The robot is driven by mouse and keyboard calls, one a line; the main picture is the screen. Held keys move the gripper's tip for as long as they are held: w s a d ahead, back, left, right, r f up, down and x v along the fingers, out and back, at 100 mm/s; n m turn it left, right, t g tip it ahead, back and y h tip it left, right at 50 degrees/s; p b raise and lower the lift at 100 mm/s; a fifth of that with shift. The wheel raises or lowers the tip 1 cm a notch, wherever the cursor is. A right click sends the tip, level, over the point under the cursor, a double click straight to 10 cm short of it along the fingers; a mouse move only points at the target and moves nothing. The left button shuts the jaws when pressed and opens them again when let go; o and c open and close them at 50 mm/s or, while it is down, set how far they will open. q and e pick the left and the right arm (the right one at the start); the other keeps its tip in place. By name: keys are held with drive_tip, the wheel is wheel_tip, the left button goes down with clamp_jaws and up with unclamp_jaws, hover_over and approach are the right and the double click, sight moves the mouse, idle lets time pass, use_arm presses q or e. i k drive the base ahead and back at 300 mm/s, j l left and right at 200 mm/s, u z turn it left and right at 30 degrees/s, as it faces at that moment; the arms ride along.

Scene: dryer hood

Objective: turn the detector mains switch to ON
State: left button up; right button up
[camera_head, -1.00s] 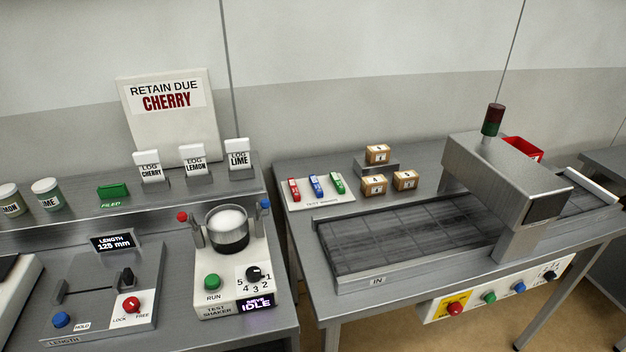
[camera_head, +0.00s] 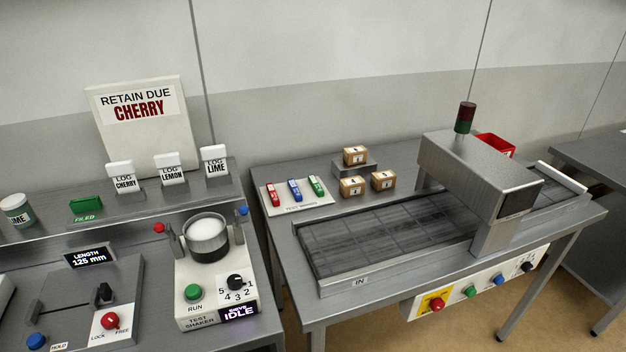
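The detector (camera_head: 478,172) is a grey metal hood over a conveyor belt (camera_head: 385,240) on the right-hand table. A white control panel (camera_head: 478,284) hangs on the table's front edge. It carries a red button (camera_head: 437,304) on yellow, a green button (camera_head: 470,291), a blue button (camera_head: 499,279) and a black rotary knob (camera_head: 527,266) at its right end. The knob is probably the mains switch; its labels and pointer are too small to read. Neither of my grippers is in view.
A test shaker (camera_head: 215,285) reading IDLE and a length gauge (camera_head: 75,300) stand on the left bench. Small boxes (camera_head: 353,187) and coloured test wands (camera_head: 294,190) lie behind the belt. A red bin (camera_head: 496,145) is behind the hood. Floor shows below the panel.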

sight(437, 304)
drive_tip(key=z, duration=1.1)
drive_tip(key=u, duration=0.4)
